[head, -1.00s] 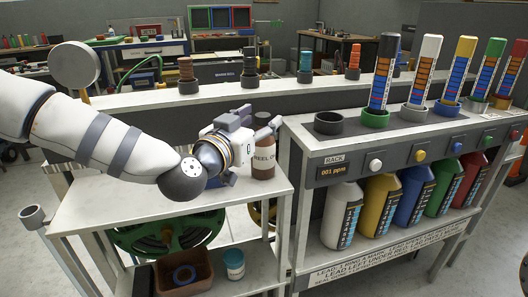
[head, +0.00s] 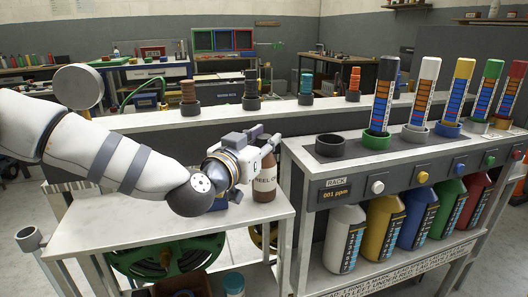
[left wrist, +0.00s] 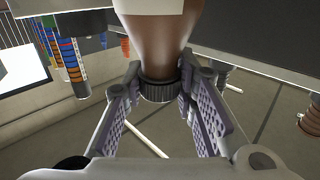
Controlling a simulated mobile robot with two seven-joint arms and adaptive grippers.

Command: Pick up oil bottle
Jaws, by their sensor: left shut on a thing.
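The oil bottle (head: 264,186) is brown with a cream label, partly readable as "REEL O", near the right end of a white cart top (head: 150,222). It looks upright; I cannot tell whether its base touches the cart. My left gripper (head: 272,138) is at the bottle's top and hides its neck in the head view. In the left wrist view, the bottle's brown shoulder (left wrist: 155,50) and dark ribbed cap (left wrist: 159,91) show between the two fingers of my left gripper (left wrist: 160,95), which is shut on the bottle. My right gripper is in neither view.
A rack (head: 305,160) stands close to the right of the bottle, with jugs below and striped tubes above. A ledge (head: 150,120) with several spools in cups runs behind. A green reel (head: 165,255) sits under the cart top. The cart top's left part is clear.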

